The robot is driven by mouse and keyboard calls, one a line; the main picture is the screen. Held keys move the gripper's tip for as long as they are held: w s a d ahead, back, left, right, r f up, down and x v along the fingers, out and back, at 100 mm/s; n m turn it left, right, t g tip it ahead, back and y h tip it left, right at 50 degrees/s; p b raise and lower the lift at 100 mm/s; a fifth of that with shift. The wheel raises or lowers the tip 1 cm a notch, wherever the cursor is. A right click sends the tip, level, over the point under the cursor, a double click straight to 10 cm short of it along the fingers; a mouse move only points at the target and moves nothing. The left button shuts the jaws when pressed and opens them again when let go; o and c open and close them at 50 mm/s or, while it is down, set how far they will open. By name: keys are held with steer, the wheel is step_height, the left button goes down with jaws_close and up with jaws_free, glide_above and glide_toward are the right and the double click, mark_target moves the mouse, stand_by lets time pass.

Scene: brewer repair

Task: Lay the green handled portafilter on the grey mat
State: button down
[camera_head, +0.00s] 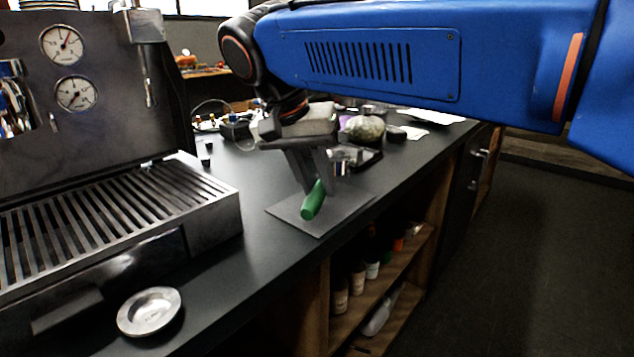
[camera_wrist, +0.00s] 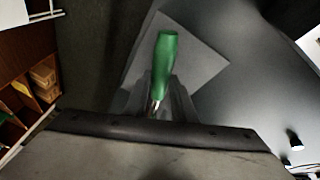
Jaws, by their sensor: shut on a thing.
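The portafilter's green handle (camera_head: 313,200) shows below my gripper (camera_head: 312,180) in the head view. My gripper is shut on the portafilter, and the fingers hide part of it. In the wrist view the green handle (camera_wrist: 165,62) points up the picture from between the fingers, with a bit of metal neck at its lower end. The grey mat (camera_head: 345,216) lies flat on the dark counter under the gripper and handle. In the wrist view the mat (camera_wrist: 205,62) is behind the handle. I cannot tell whether the handle touches the mat.
The brewer (camera_head: 90,215) with its slatted drip tray stands at the left. A small metal dish (camera_head: 149,311) lies on the counter in front of it. Several items, including a round greenish thing (camera_head: 365,128), stand behind the mat. The counter's front edge is close to the mat, with open shelves below.

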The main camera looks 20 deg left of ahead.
steer(key=shift+f, duration=0.6)
stand_by(0.8)
steer(key=c, duration=1.4)
jaws_free()
steer(key=v, duration=1.7)
steer(key=w+d+f, duration=0.2)
steer(key=d+f, duration=0.2)
steer(key=d, duration=0.6)
steer(key=w+d+f+y, duration=0.1)
steer(key=w+d+f, duration=0.25)
steer(key=d, duration=0.65)
steer(key=w+d+f, duration=0.1)
steer(key=d+f, duration=0.4)
steer(key=d, duration=0.6)
steer(key=s+d+f, duration=0.6)
steer(key=d+f, duration=0.3)
steer(key=f, duration=0.3)
steer(key=s+d+f+y, duration=0.1)
steer(key=s+d+f, duration=0.6)
steer(key=f, duration=0.5)
steer(key=shift+s+d+t, duration=0.15)
steer(key=shift+d+t, duration=0.25)
steer(key=shift+d, duration=0.85)
